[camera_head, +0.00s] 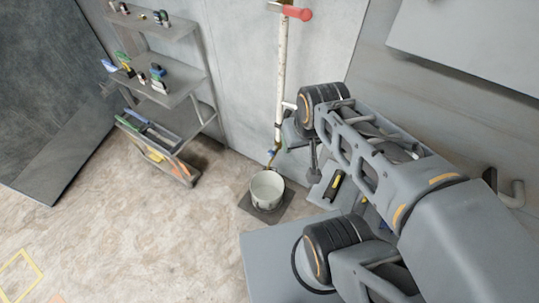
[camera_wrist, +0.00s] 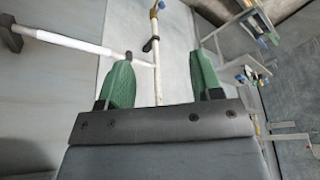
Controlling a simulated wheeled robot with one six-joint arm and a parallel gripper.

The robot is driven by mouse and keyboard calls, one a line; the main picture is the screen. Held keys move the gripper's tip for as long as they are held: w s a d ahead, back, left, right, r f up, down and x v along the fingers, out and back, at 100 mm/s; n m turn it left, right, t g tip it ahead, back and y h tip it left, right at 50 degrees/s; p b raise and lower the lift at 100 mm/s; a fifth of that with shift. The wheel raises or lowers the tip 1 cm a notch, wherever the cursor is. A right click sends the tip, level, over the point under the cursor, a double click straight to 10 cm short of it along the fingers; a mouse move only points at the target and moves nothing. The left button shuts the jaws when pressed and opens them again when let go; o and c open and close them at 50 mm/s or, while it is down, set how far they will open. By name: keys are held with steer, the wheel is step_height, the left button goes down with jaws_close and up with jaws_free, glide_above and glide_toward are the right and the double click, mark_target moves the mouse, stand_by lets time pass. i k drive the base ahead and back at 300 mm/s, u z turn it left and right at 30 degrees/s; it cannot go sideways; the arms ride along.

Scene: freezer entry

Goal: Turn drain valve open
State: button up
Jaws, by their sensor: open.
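A white vertical pipe (camera_head: 282,75) runs down the wall, with a red-handled lever (camera_head: 292,11) high on it. Near its lower end is a small brass fitting with a blue part (camera_head: 272,154), which looks like the drain valve. In the wrist view the scene appears upside down: the pipe (camera_wrist: 157,80) runs up the middle and the brass fitting (camera_wrist: 156,8) is at the top edge. My gripper (camera_wrist: 166,75) has two green fingers, spread wide and empty, on either side of the pipe in the picture. Its distance from the pipe is unclear. The fingertips cannot be made out in the head view.
A white bucket (camera_head: 267,188) stands on a dark mat below the pipe. A side branch (camera_wrist: 70,41) leaves the pipe, and a dark clamp (camera_wrist: 149,45) sits on it. Shelves (camera_head: 160,85) with small items stand at left.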

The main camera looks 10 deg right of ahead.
mark_target(271, 153)
steer(key=z, duration=1.45)
steer(key=i, duration=0.45)
steer(key=u, duration=2.6)
